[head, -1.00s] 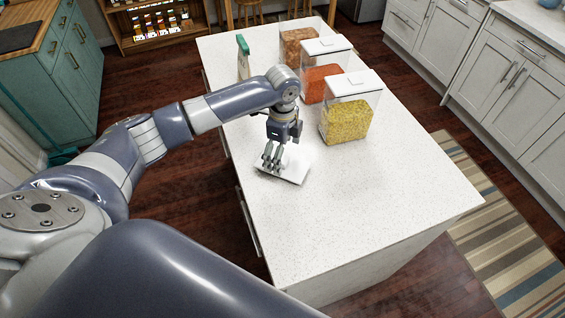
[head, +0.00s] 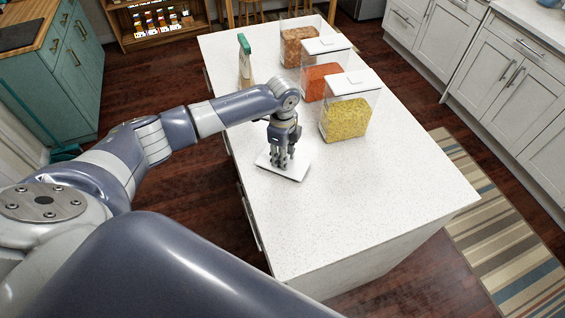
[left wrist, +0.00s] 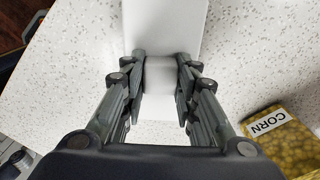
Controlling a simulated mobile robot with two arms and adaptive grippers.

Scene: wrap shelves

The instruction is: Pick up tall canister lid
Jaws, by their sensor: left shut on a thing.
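The white rectangular lid (head: 298,171) lies on the counter in the head view, below my left gripper (head: 281,163). In the left wrist view the lid (left wrist: 165,22) runs up between the fingers of my left gripper (left wrist: 161,68). Its square raised handle (left wrist: 160,76) sits between the fingers, which are shut on it. I cannot tell whether the lid's underside is clear of the counter. My right gripper is in neither view.
On the white counter (head: 370,210) stand a clear canister of yellow corn (head: 346,118), one with orange-red contents (head: 317,84) and one with brown contents (head: 297,48). A green-capped container (head: 244,58) stands behind my arm. The counter's front is clear.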

